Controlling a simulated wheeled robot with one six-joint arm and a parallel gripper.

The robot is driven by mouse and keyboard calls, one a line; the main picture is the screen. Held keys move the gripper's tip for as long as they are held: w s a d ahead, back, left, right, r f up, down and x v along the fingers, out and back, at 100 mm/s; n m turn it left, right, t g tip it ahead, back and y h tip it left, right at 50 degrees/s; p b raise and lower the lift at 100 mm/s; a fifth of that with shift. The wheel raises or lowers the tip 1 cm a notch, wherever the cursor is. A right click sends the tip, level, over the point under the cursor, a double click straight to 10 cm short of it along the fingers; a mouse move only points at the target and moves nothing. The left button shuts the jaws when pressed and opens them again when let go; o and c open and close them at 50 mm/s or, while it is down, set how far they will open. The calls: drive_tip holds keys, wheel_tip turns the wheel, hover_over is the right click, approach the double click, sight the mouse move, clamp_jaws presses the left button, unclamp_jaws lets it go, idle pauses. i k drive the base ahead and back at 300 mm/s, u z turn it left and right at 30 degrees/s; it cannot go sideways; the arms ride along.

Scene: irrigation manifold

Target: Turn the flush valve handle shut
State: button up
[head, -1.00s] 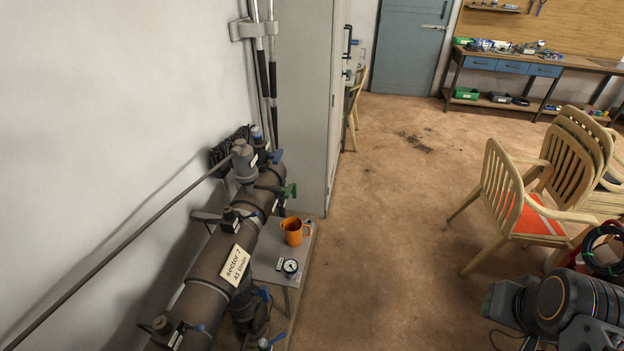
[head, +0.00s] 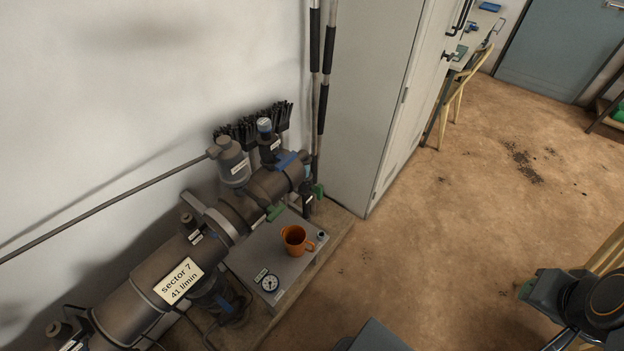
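The irrigation manifold, a thick brown-grey pipe (head: 135,310), runs from the lower left to the middle along the wall. Several fittings carry white labels too small to read, so I cannot tell which handle is the flush valve's. At its far end are a blue handle (head: 287,160), a green handle (head: 276,212) and a second green handle (head: 318,190) by a small labelled dark body (head: 307,200). Part of my arm shows at the lower right, well away from the manifold. My gripper (head: 535,290) is small and partly hidden there; its fingers are unclear.
An orange mug (head: 295,240) and a round gauge (head: 270,284) are on a grey panel (head: 250,255) beside the pipe. A tall grey cabinet (head: 365,90) stands past the far end. Black brushes (head: 250,125) are behind. Brown floor (head: 420,240) is open to the right.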

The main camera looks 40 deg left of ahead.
sight(318, 190)
drive_tip(key=u, duration=0.8)
drive_tip(key=i, duration=0.95)
drive_tip(key=u, duration=1.5)
drive_tip(key=i, duration=0.3)
drive_tip(key=u, duration=0.05)
